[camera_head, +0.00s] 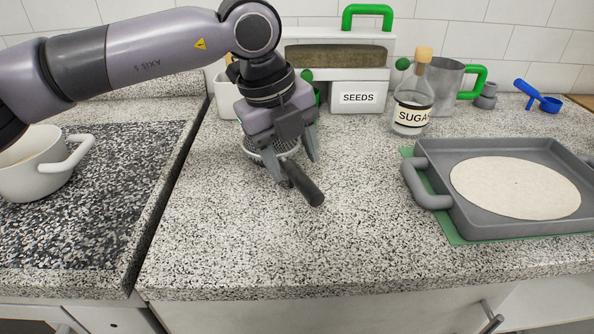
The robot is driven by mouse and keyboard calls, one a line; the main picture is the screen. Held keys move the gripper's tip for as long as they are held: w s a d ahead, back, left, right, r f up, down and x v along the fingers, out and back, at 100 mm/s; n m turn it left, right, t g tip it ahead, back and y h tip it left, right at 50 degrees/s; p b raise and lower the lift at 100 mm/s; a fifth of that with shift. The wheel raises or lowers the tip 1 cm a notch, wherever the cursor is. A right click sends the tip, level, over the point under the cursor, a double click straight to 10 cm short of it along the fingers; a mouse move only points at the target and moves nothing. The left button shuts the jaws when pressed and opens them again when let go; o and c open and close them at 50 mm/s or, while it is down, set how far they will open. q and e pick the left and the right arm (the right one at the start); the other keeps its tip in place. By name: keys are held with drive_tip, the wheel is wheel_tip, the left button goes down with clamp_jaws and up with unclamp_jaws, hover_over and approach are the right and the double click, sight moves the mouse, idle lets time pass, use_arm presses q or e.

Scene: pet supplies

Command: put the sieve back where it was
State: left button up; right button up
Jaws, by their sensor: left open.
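The sieve lies on the speckled counter under my left gripper. Its mesh bowl (252,150) is partly hidden by the gripper, and its black handle (306,186) points toward the front right. My left gripper (295,168) points down at the sieve, open, with its fingertips around the inner end of the handle close to the bowl. I cannot tell whether the fingers touch it. My right gripper is not in view.
A grey tray (432,178) with a round flat dough on it stands on a green mat at the right. A sugar bottle (411,105), a SEEDS box (358,97), a metal jug (448,82) and a blue scoop (548,104) stand behind. A white pot (32,172) sits on the hob at the left. The front middle counter is clear.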

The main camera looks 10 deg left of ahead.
use_arm(q)
drive_tip(key=v, duration=0.8)
drive_tip(key=shift+f, duration=0.1)
